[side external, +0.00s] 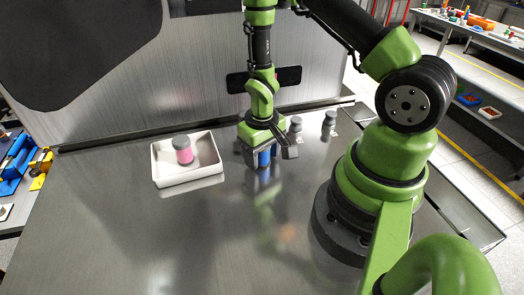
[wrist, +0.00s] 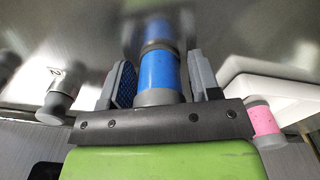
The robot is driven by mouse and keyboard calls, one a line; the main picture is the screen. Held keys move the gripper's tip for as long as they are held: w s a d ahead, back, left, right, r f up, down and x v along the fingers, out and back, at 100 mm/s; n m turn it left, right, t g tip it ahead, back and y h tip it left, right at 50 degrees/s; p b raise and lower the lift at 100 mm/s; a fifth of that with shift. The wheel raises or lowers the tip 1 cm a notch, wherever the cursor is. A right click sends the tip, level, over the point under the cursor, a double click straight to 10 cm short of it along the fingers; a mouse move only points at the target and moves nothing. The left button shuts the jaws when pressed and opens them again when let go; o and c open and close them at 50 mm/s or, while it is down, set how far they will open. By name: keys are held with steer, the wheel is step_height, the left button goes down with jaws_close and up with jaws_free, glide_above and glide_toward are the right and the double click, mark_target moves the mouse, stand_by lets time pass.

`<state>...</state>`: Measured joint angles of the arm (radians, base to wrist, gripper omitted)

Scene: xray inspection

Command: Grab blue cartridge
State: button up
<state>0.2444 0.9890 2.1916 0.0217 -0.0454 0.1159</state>
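The blue cartridge (side external: 265,158) stands on the metal table, with its upper part hidden by my gripper in the side external view. In the wrist view the blue cartridge (wrist: 159,72), with grey end caps, is between the two fingers. My gripper (side external: 269,153) is over it, pointing down, with the fingers on either side. In the wrist view my gripper (wrist: 160,66) is open, with a narrow gap beside the right finger; the left finger looks very close to the cartridge, and contact cannot be told.
A white tray (side external: 189,179) left of my gripper holds a pink cartridge (side external: 184,151); the pink one also shows in the wrist view (wrist: 262,119). Two grey-capped cartridges (side external: 295,127) (side external: 330,122) stand behind to the right. The front of the table is clear.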

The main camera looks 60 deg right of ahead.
steer(key=c, duration=0.6)
steer(key=shift+c, duration=0.2)
steer(key=shift+r, duration=0.15)
